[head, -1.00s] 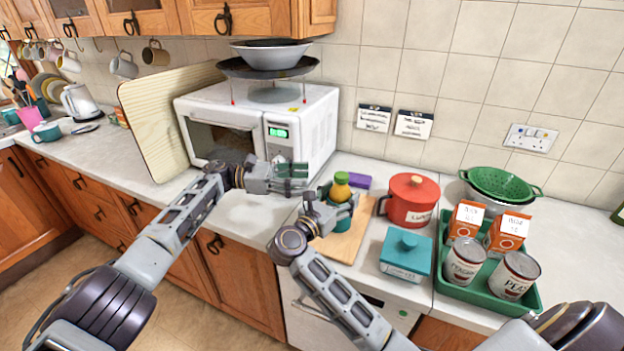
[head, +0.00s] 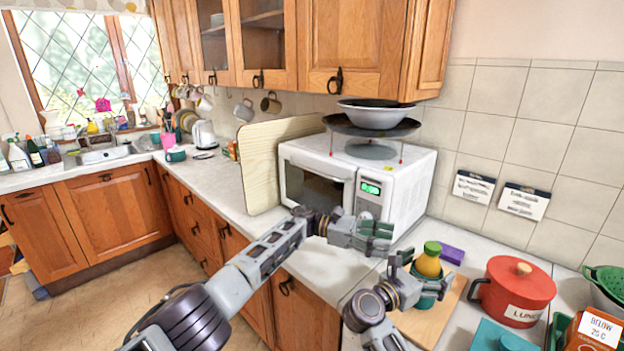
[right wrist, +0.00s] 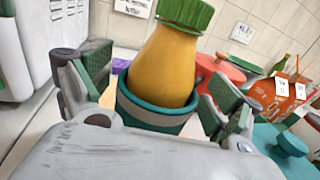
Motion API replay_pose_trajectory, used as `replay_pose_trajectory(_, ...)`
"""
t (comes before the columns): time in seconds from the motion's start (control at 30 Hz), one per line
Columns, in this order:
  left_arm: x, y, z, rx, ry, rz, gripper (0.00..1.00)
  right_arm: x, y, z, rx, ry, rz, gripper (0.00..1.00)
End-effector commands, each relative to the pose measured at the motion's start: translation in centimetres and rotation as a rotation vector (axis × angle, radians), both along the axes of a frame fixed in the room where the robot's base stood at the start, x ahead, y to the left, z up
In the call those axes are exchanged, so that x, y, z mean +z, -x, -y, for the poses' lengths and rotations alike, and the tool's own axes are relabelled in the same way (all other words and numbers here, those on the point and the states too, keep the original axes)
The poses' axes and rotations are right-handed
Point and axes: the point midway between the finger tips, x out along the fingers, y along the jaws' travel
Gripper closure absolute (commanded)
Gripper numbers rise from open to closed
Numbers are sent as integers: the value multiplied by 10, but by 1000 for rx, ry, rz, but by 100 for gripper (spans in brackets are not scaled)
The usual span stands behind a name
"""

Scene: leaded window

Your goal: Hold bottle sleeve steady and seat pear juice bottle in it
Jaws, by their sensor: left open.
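The pear juice bottle (head: 428,264), yellow-orange with a green cap, stands upright inside the teal bottle sleeve (head: 429,300). In the right wrist view the bottle (right wrist: 166,62) rises from the sleeve (right wrist: 150,116); its lower part is hidden inside. My right gripper (head: 415,287) has one finger close along each side of the sleeve and appears shut on it; the contact faces are hard to see. My left gripper (head: 383,237) is open and empty, apart from the bottle, in front of the microwave and to the bottle's left.
The sleeve is over a wooden board (head: 437,325) on the counter. A white microwave (head: 412,185) stands behind my left gripper. A purple block (head: 452,254) lies behind the bottle. A red pot (head: 516,290) and a teal lidded box (head: 492,337) are to the right.

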Motion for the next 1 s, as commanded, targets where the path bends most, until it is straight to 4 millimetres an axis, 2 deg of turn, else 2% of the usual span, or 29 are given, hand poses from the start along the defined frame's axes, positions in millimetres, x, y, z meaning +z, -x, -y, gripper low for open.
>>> replay_pose_trajectory(0.47,0,0,0,0,0,0,41,-1,2,-5,1,-2,-1,8)
replay_pose_trajectory(0.67,0,0,0,0,0,0,41,-1,10,-20,1,-3,-1,8)
replay_pose_trajectory(1.0,0,0,0,0,0,0,41,-1,31,-60,1,-3,-1,8)
